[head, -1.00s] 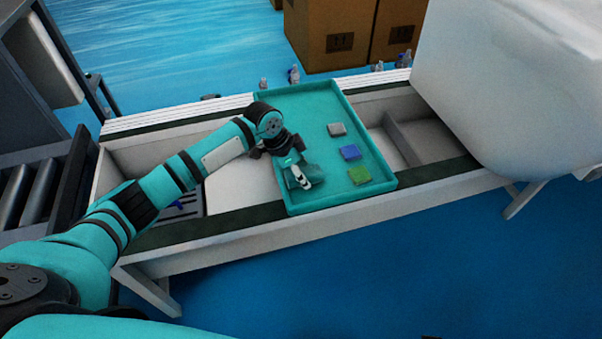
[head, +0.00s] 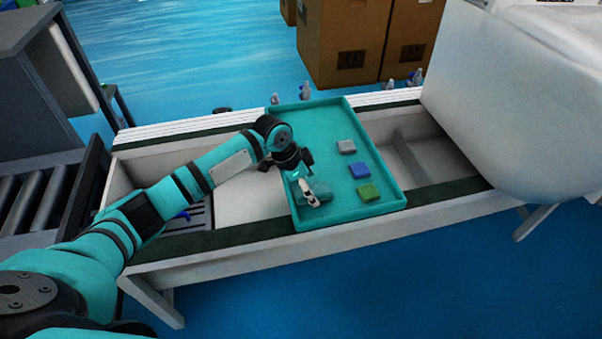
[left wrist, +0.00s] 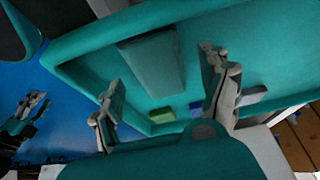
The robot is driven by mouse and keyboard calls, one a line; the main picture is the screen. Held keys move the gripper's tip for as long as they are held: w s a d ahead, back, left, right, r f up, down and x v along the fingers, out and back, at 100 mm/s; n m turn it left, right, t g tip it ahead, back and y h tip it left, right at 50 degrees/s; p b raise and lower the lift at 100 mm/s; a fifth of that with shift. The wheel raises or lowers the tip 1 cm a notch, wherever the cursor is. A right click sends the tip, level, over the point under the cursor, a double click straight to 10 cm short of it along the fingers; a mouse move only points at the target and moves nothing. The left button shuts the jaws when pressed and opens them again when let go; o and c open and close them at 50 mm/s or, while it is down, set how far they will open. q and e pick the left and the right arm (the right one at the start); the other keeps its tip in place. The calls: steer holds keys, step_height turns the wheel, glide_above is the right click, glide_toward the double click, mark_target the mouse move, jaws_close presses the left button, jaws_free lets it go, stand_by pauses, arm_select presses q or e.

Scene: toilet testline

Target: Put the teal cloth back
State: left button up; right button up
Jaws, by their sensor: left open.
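The teal cloth (head: 321,189) lies in the front left part of the teal tray (head: 345,212), nearly the same colour as the tray. It also shows in the left wrist view as a folded, darker rectangle (left wrist: 155,66) on the tray floor. My left gripper (head: 308,190) is over the tray, right at the cloth. In the left wrist view my left gripper (left wrist: 162,75) is open, its fingers spread to either side of the cloth with nothing gripped. A dark and grey gripper at the left edge of that view looks like my right gripper (left wrist: 30,112); its jaws are unclear.
A grey block or cloth (head: 346,147), a blue one (head: 359,170) and a green one (head: 368,192) lie along the tray's right side. A large white machine (head: 500,110) stands at the right. Cardboard boxes (head: 345,45) and small bottles are behind the table.

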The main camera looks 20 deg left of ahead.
arm_select(q)
steer(key=p+v, duration=0.2)
steer(key=v, duration=0.9)
arm_select(e)
step_height(320, 180, down, 8)
steer(key=s, duration=0.2)
steer(key=shift+s+g, duration=0.3)
steer(key=shift+s, duration=0.1)
